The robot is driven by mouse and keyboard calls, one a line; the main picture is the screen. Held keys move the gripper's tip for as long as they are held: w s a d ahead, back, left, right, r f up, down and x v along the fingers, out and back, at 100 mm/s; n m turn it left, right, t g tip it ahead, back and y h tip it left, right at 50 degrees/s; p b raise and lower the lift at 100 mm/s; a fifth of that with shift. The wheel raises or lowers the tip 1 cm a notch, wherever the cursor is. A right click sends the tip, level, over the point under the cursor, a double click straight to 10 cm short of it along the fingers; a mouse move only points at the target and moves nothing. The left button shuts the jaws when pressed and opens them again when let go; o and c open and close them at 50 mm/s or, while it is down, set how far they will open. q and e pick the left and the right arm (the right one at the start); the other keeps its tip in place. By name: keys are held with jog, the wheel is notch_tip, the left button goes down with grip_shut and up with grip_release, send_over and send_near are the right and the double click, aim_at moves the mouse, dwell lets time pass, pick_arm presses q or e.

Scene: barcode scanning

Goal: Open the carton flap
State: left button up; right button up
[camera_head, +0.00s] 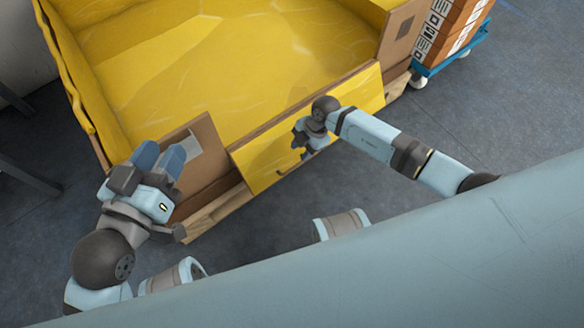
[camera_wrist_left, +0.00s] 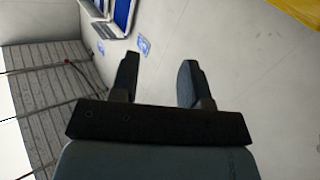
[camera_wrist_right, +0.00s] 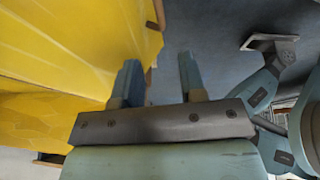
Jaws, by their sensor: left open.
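The large carton (camera_head: 205,155) has a yellow lining and brown cardboard walls. A yellow front flap (camera_head: 268,165) stands along its near side between brown wall sections. My left gripper (camera_head: 160,160) is at the carton's near left corner, beside the brown section. Its fingers (camera_wrist_left: 158,82) are apart with nothing between them in the left wrist view. My right gripper (camera_head: 303,140) is at the outer face of the flap, near its middle. Its fingers (camera_wrist_right: 160,82) are apart in the right wrist view, with the yellow sheet close by the left finger. Contact cannot be told.
A wooden pallet edge (camera_head: 215,212) shows under the carton. Stacked brown boxes (camera_head: 445,30) stand on a blue wheeled cart (camera_head: 452,60) at the upper right. Grey floor (camera_head: 500,110) is clear to the right.

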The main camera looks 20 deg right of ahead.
aim_at(289, 170)
jog(key=b+x, duration=0.3)
jog(key=x, duration=0.5)
jog(key=shift+f+b, duration=0.4)
jog(key=shift+s+a+f, duration=0.1)
jog(key=shift+a+f, duration=0.15)
jog(key=shift+f, duration=0.2)
pick_arm(q)
jog(key=m, duration=0.1)
jog(key=w+a+m+t, duration=0.1)
jog(key=w+m+h, duration=0.1)
jog(key=shift+w+a+r+t, duration=0.25)
jog(key=shift+r+t, duration=0.05)
jog(key=shift+t, duration=0.1)
pick_arm(e)
jog(key=shift+c, duration=0.5)
grip_shut()
